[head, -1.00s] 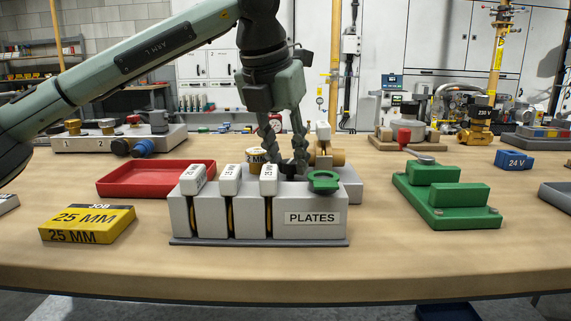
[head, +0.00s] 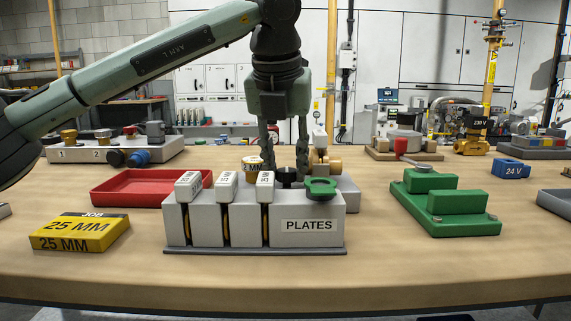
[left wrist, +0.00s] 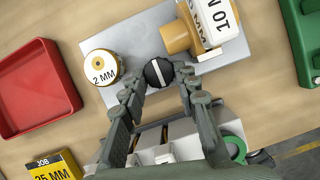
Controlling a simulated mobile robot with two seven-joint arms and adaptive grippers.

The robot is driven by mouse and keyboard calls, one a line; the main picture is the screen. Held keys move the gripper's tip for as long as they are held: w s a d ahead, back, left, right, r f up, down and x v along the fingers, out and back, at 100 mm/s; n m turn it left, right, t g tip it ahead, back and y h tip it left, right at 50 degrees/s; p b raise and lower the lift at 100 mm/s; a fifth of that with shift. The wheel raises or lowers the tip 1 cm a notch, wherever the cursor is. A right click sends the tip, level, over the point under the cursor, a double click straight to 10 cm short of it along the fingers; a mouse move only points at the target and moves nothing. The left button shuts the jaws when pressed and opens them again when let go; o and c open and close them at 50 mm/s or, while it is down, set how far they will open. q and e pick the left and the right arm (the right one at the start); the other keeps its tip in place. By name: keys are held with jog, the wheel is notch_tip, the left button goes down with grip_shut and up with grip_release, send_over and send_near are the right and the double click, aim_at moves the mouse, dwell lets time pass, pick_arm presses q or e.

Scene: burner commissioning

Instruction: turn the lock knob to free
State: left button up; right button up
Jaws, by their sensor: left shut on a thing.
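The lock knob (left wrist: 158,73) is round and black with a white line across its top. It sits on a grey plate (left wrist: 100,45) behind the plates rack. In the left wrist view the line runs nearly up and down, slightly tilted. My left gripper (head: 287,165) points down and is shut on the knob, one finger on each side of it. In the head view the knob (head: 289,178) shows only as a dark shape between the fingertips, partly behind the rack. My right gripper is in neither view.
The plates rack (head: 308,226) with white-tagged slots and a green ring (head: 320,188) stands just in front. A 2 mm roll (left wrist: 101,67) and a brass part with a 10 mm tag (left wrist: 215,22) flank the knob closely. A red tray (head: 140,188) lies left, green blocks (head: 455,202) right.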

pick_arm(q)
jog(key=o, duration=0.9)
jog(key=v, duration=1.2)
